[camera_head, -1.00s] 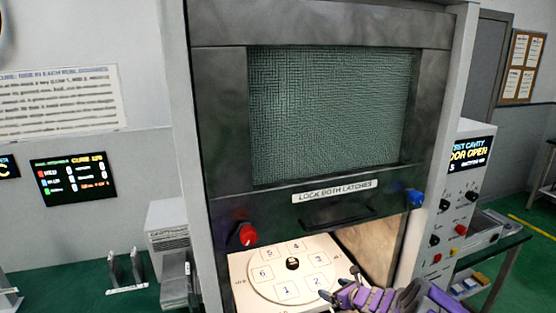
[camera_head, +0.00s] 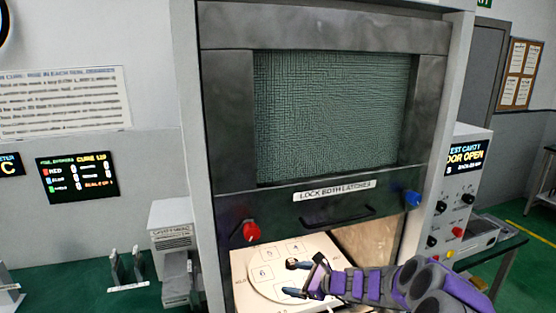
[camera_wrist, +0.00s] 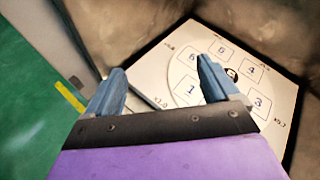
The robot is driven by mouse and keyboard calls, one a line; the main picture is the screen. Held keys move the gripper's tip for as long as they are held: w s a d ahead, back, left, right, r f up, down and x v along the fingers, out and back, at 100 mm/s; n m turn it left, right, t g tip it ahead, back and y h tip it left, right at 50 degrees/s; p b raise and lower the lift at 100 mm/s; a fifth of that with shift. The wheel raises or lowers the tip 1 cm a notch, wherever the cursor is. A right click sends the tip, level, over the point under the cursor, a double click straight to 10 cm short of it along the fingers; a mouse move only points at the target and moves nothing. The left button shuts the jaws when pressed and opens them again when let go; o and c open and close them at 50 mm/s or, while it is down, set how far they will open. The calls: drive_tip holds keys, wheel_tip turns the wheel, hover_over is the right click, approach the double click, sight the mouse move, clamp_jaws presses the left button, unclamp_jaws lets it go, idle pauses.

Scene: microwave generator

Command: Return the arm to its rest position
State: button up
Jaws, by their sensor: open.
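My purple arm (camera_head: 385,283) reaches in from the lower right in the head view. My gripper (camera_head: 287,279) is over the numbered turntable (camera_head: 262,289) inside the cavity. In the wrist view the gripper (camera_wrist: 160,85) has its two blue fingers spread, with nothing between them. The white turntable plate (camera_wrist: 185,68) with its numbered squares and dark centre knob (camera_wrist: 231,74) lies beyond the fingers. The gripper and arm hide part of the turntable in the head view. I cannot tell whether a finger touches the plate.
The raised door (camera_head: 330,118) with its mesh window stands above the cavity opening. A red latch (camera_head: 250,231) and a blue latch (camera_head: 412,199) sit at its lower corners. A control panel (camera_head: 459,205) reading door open is at the right. Green floor (camera_wrist: 30,100) lies left of the cavity.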

drive_tip(key=s+a+r+n+g+y, duration=0.1)
drive_tip(key=s+a+r+n+g, duration=0.3)
drive_tip(key=s+a+r+n, duration=0.5)
drive_tip(key=s+r+n+g+h, duration=0.25)
drive_tip(key=s+n, duration=0.25)
drive_tip(key=s, duration=1)
drive_tip(key=s+d+f+n+g+h, duration=0.1)
drive_tip(key=s+d+n+h, duration=0.3)
drive_tip(key=s+d, duration=0.4)
drive_tip(key=s+d+f+n+g+h+b, duration=0.1)
drive_tip(key=s+d+h, duration=0.4)
drive_tip(key=s, duration=1.3)
drive_tip(key=d+n+g, duration=0.1)
drive_tip(key=d+n, duration=0.1)
drive_tip(key=d, duration=0.2)
drive_tip(key=shift+s+f+n, duration=0.35)
drive_tip(key=shift+s+n, duration=0.05)
